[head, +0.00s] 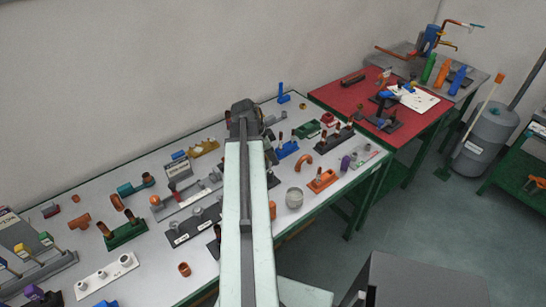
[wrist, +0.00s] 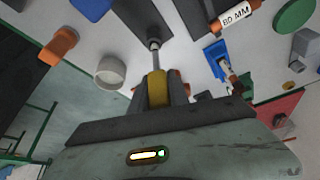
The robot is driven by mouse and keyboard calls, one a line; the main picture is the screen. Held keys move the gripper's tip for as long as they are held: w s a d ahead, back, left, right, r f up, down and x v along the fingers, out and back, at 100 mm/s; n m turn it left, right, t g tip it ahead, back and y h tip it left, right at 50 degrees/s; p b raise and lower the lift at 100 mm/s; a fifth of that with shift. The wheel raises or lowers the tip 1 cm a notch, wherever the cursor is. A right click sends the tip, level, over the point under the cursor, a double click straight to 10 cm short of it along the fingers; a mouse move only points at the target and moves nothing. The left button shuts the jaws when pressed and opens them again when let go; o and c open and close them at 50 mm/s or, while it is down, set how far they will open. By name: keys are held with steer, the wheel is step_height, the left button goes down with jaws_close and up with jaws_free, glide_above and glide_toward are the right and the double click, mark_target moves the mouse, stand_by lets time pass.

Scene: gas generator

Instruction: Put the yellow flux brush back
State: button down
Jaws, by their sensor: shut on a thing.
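My gripper (wrist: 156,92) is shut on the yellow flux brush, whose yellow handle (wrist: 157,86) shows between the fingers in the wrist view. A thin metal shaft (wrist: 153,50) runs from the handle toward the top of that view, and its far end lies against a dark block (wrist: 147,18) in the picture. I cannot tell whether it touches. In the head view my gripper (head: 245,108) is over the middle of the white bench, and the brush is hidden behind my arm. A grey rack (head: 45,271) with several thin upright, coloured-topped tools stands at the lower left.
The white bench (head: 152,243) is crowded with fittings on stands. A grey cup (head: 294,198) and an orange stand (head: 322,180) are right of my arm. A red-topped table (head: 350,98) adjoins at the right. The floor (head: 425,215) has open room.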

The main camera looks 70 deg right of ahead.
steer(key=shift+f+b, duration=2.25)
steer(key=shift+f, duration=0.1)
steer(key=c, duration=1.2)
jaws_free()
steer(key=shift+r, duration=0.1)
steer(key=shift+o, duration=0.2)
steer(key=p+v, duration=0.7)
steer(key=v, duration=0.1)
